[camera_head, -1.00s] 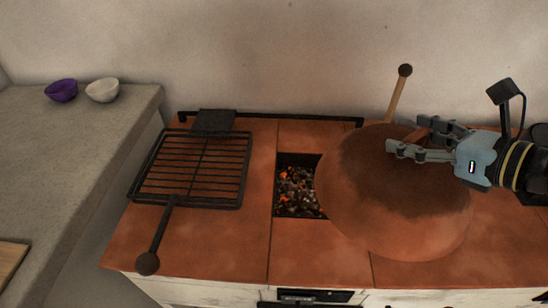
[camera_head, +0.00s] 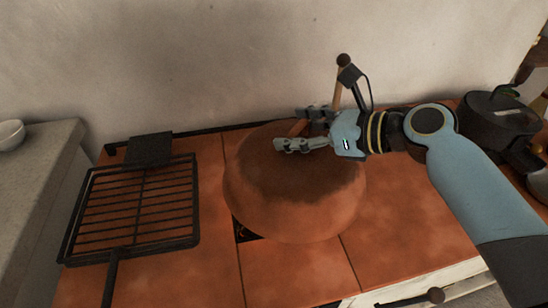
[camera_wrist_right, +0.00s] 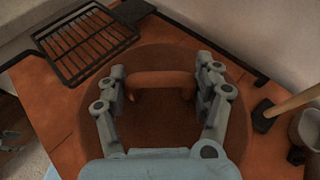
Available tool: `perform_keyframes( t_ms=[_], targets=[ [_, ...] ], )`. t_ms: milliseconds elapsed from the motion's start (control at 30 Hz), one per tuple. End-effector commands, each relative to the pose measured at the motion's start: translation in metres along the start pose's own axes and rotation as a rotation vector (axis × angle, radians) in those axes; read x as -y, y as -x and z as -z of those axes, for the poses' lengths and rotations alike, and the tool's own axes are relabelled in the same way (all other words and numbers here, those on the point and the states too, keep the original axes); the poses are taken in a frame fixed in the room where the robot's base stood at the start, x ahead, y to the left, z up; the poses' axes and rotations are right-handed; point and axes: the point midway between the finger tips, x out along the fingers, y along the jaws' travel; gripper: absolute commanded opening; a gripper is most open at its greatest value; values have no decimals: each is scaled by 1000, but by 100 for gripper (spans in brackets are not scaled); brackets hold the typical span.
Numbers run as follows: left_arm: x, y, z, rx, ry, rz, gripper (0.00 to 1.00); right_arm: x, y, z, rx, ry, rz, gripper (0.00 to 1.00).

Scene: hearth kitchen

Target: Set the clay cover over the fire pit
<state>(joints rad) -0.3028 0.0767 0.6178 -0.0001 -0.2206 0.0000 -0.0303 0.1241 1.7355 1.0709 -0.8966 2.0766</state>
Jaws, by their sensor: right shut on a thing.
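The clay cover (camera_head: 290,200) is a wide reddish-brown dome, sooty dark on top, over the tiled hearth. My right gripper (camera_head: 293,130) is shut on its loop handle; the right wrist view shows the handle (camera_wrist_right: 160,78) between the two fingers. The cover hides most of the fire pit (camera_head: 243,234); only a small dark corner with a glint of ember shows at the cover's front left edge. I cannot tell whether the cover rests on the tiles or hangs just above them.
A black grill rack (camera_head: 135,205) lies on the tiles to the left, close to the cover. A wooden-handled tool (camera_head: 338,85) stands behind the cover. A dark pot (camera_head: 498,120) stands at the right. The front tiles (camera_head: 290,272) are bare.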

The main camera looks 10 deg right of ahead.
Motion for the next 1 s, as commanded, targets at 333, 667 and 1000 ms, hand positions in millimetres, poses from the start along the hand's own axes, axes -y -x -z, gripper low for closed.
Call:
perform_keyframes(
  t_ms=[333, 667, 1000],
  targets=[
    [1, -7, 2, -3, -1, 2, 53, -11, -49, 6, 5, 3, 2, 10],
    [2, -19, 1, -3, -1, 3, 53, -12, -64, 40, 3, 0, 1, 10],
    [2, -19, 1, -3, -1, 3, 53, -12, -65, 44, 4, 3, 2, 10]
  ],
)
